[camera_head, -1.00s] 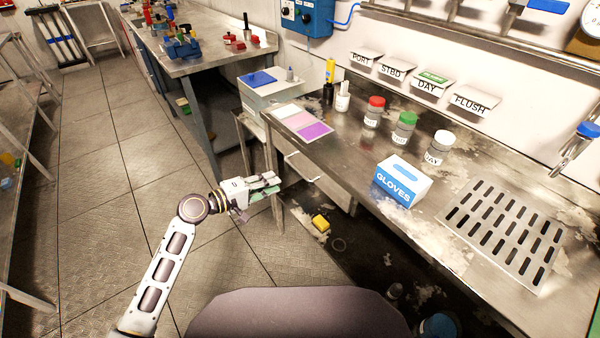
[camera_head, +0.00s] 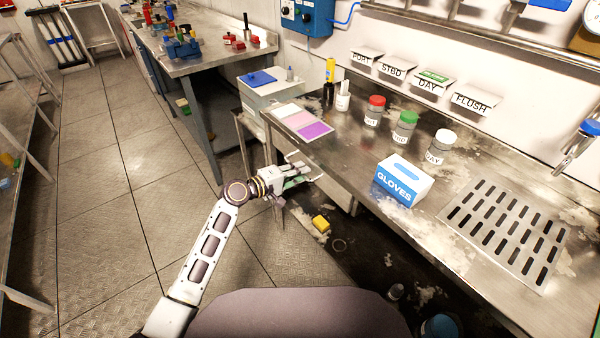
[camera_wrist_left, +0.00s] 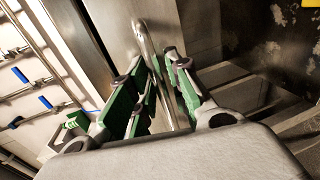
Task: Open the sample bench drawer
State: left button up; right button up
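The sample bench drawer (camera_head: 335,189) is a pale metal front under the left end of the steel bench. It looks shut. Its bar handle (camera_head: 295,158) is partly hidden by my left gripper (camera_head: 304,174), which is at the drawer front. In the left wrist view the handle (camera_wrist_left: 145,42) runs down between the two green-padded fingers of the left gripper (camera_wrist_left: 162,72). The fingers stand apart on either side of the bar, and a gap shows. I cannot tell whether either pad touches it. My right gripper is not in view.
On the bench (camera_head: 350,165) stand a glove box (camera_head: 402,182), several capped jars and a colour card (camera_head: 303,122). A yellow object (camera_head: 320,223) lies below the bench. A second bench (camera_head: 215,58) is at the back. The floor to the left is clear.

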pick_arm(q)
jog(key=shift+w+d, duration=0.1)
jog(key=shift+d, duration=0.1)
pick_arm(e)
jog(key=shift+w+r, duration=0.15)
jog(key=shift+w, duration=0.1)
pick_arm(q)
grip_shut()
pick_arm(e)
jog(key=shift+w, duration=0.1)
pick_arm(q)
jog(key=shift+a+f, duration=0.1)
jog(key=shift+a, duration=0.05)
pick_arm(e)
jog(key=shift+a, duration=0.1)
